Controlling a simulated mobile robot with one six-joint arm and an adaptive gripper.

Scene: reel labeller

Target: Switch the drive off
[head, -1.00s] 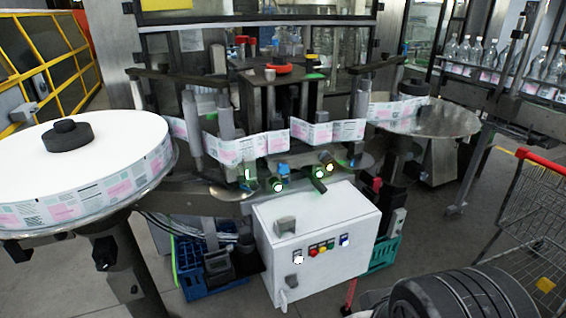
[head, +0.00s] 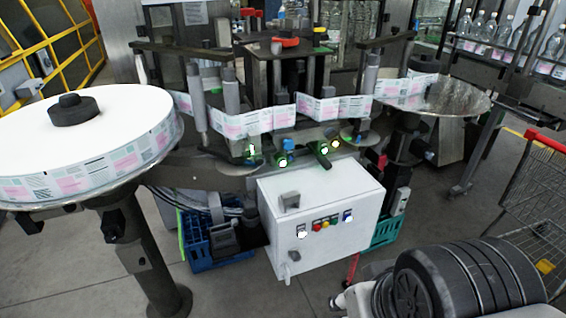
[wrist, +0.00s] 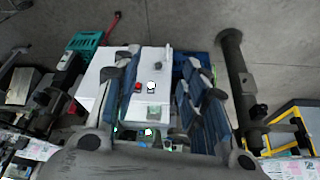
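The white control box (head: 335,252) stands below the labeller in the head view. Which control belongs to the drive cannot be read. In the wrist view the box (wrist: 150,62) appears upside down between the fingers of my gripper (wrist: 160,68), which are apart with nothing held.
A large label reel (head: 75,125) stands left of the box on a post. A blue crate (head: 210,255) and a green crate (head: 383,236) flank the box. A shopping trolley (head: 530,205) is at the right. Floor in front of the box is clear.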

